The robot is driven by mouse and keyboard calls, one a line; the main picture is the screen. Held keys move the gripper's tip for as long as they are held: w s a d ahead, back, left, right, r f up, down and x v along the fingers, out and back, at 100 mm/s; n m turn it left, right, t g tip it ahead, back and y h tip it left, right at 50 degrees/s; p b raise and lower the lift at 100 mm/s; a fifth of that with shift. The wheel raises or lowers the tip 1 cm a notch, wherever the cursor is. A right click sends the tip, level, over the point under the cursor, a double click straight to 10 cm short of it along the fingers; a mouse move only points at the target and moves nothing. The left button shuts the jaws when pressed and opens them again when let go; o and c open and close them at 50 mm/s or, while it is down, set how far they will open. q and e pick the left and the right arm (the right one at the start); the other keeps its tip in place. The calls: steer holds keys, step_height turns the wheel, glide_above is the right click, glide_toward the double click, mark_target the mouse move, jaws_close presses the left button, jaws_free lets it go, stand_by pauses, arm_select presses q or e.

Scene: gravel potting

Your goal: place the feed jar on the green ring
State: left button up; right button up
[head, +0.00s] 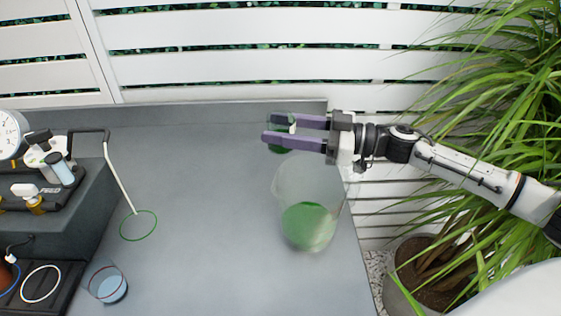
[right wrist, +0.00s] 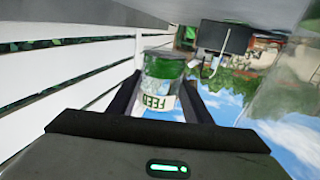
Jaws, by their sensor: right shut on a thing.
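The feed jar is a small clear jar with green contents and a white FEED label, seen between the fingers in the right wrist view (right wrist: 163,70). In the head view the jar (head: 281,149) is mostly hidden by the purple fingers. My right gripper (head: 269,130) is shut on it, near the back right of the grey table. The thin green ring (head: 139,239) lies flat and empty on the table at the left, well away from the jar. My left gripper is not in view.
A large clear vessel with green contents (head: 308,225) stands on the right, in front of my right gripper. A small glass with blue liquid (head: 110,289) stands front left, beside a dark tray with a white ring (head: 41,299). A bent tube (head: 118,178) reaches the green ring. The table's middle is clear.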

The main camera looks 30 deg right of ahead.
steer(key=shift+f+b, duration=0.55)
steer(key=shift+f, duration=3.35)
steer(key=o, duration=1.2)
